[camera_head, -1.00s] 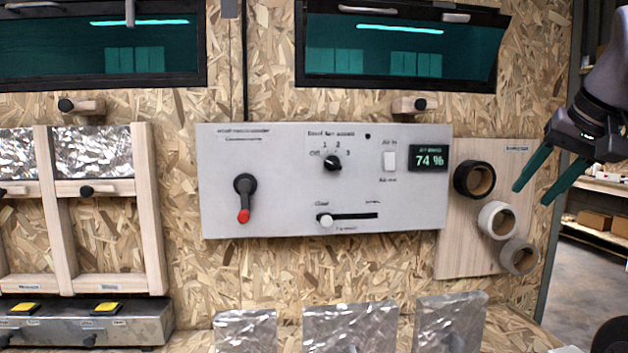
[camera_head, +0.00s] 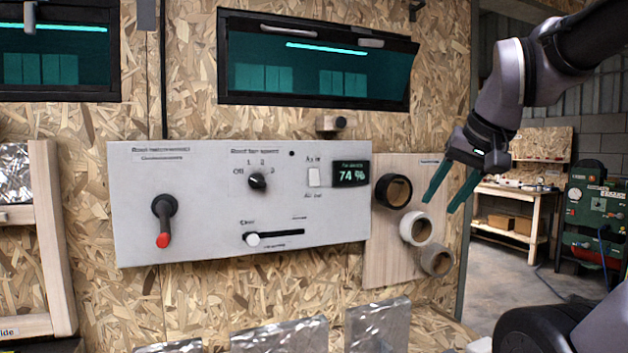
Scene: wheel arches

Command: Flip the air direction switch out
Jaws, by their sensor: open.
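The air direction switch (camera_head: 314,177) is a small white rocker on the grey control panel (camera_head: 210,225), between the labels "Air in" above and "Air out" below. Which way it is tipped is too small to tell. My gripper (camera_head: 446,203) has two green fingers, spread apart and empty. It hangs to the right of the panel, in front of the tape rolls' board, pointing down and left. It is apart from the switch.
The panel also carries a rotary knob (camera_head: 258,181), a red-tipped lever (camera_head: 164,222), a slider (camera_head: 253,239) and a display (camera_head: 351,173) reading 74 %. Tape rolls (camera_head: 393,191) hang right of it. A dark window (camera_head: 318,62) is above. Foil-covered blocks (camera_head: 377,325) stand below.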

